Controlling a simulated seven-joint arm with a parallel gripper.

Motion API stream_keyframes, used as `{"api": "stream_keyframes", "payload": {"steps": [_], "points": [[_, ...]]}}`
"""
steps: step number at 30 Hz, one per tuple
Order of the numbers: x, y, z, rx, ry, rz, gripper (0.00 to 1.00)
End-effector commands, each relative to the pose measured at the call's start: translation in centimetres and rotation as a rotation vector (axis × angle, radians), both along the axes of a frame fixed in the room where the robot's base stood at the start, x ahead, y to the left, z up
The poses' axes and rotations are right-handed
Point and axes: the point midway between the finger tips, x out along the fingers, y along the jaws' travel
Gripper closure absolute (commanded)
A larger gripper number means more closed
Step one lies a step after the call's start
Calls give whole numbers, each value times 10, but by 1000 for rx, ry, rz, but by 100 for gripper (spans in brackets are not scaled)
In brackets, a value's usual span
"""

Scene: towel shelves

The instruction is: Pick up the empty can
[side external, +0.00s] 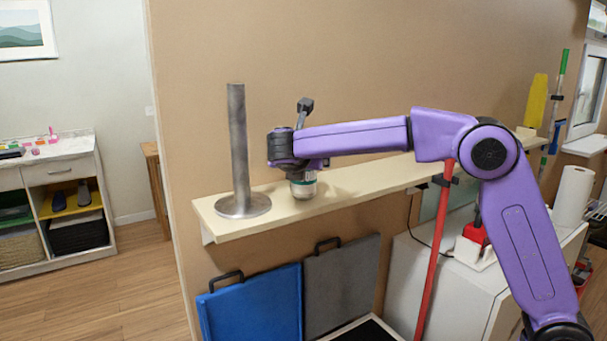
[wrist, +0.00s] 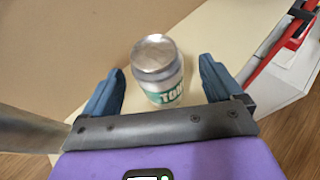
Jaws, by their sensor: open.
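The can (wrist: 158,70) is silver with a green and white label, and it stands on the cream shelf (side external: 370,182). It also shows in the side external view (side external: 303,188), with its top hidden by my gripper. My gripper (wrist: 160,82) is open, with one blue-grey finger on each side of the can. In the wrist view there are gaps between the fingers and the can. In the side external view my gripper (side external: 301,176) is right over the can, at the shelf's left part.
A metal post on a round base (side external: 240,150) stands on the shelf just left of the can. A wall runs behind the shelf. Blue (side external: 255,305) and grey (side external: 342,283) panels lean below. A red pole (side external: 434,260) stands in front of the shelf to the right.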

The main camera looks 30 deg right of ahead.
Motion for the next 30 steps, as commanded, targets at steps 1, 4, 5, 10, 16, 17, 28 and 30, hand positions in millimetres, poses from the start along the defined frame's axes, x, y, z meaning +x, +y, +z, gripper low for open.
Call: {"api": "stream_keyframes", "payload": {"steps": [1,4,5,10,16,17,28,30], "points": [[1,-1,-1,0,0,0,7],[5,-4,-3,0,0,0,7],[6,-5,-3,0,0,-1,7],[22,-16,-12,-1,1,-3,7],[38,-29,-21,-1,0,-2,7],[39,-30,-22,0,0,-1,7],[39,-30,-22,0,0,0,61],[39,-30,-22,0,0,0,62]]}}
